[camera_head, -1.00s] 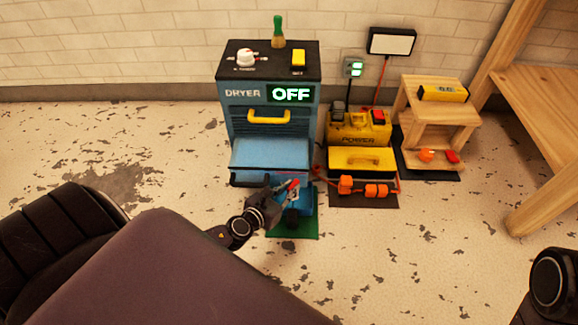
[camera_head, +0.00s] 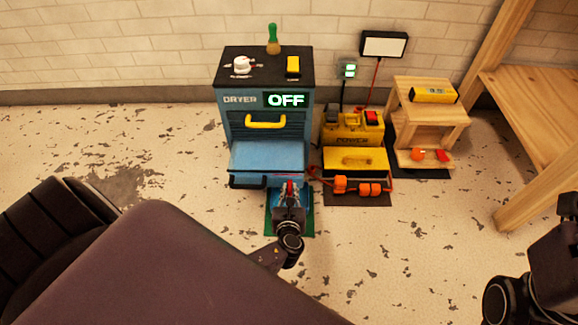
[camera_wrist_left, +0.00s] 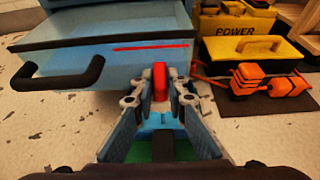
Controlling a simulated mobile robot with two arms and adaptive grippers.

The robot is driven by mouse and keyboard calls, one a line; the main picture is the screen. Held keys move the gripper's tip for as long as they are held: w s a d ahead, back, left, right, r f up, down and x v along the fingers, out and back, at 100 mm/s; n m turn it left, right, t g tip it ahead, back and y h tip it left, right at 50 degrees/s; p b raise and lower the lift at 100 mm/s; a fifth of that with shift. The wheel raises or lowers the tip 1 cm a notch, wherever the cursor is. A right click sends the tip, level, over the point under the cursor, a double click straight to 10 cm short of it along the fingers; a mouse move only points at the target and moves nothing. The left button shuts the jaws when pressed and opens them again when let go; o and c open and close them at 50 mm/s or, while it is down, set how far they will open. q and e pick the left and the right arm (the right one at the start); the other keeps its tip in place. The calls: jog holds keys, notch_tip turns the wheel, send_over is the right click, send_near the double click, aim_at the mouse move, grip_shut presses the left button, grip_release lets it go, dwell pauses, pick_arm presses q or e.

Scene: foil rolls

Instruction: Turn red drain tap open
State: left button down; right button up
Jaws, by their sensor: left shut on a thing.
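The red drain tap (camera_wrist_left: 160,82) stands upright at the front of the blue dryer (camera_head: 268,125), below its pulled-out drawer. It also shows as a small red tip in the head view (camera_head: 290,187). My left gripper (camera_wrist_left: 159,92) is in front of the dryer, with its two fingers on either side of the tap and shut on it. The head view shows the same gripper (camera_head: 289,195) low over the green mat. The tap's lower part is hidden between the fingers. My right arm shows at the lower right edge of the head view, but its fingers are out of sight.
The drawer's black handle (camera_wrist_left: 60,75) sticks out left of the gripper. A yellow power unit (camera_head: 355,145) with an orange cord (camera_head: 355,187) stands close on the right. A wooden stand (camera_head: 432,115) is farther right. Floor in front is clear.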

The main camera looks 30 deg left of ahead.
pick_arm(q)
jog(key=shift+w, duration=0.1)
dwell(0.4)
jog(key=c, duration=2.2)
grip_release()
jog(key=v, duration=0.7)
jog(key=shift+s+d, duration=0.15)
jog(key=shift+s, duration=0.05)
jog(key=shift+r, duration=0.1)
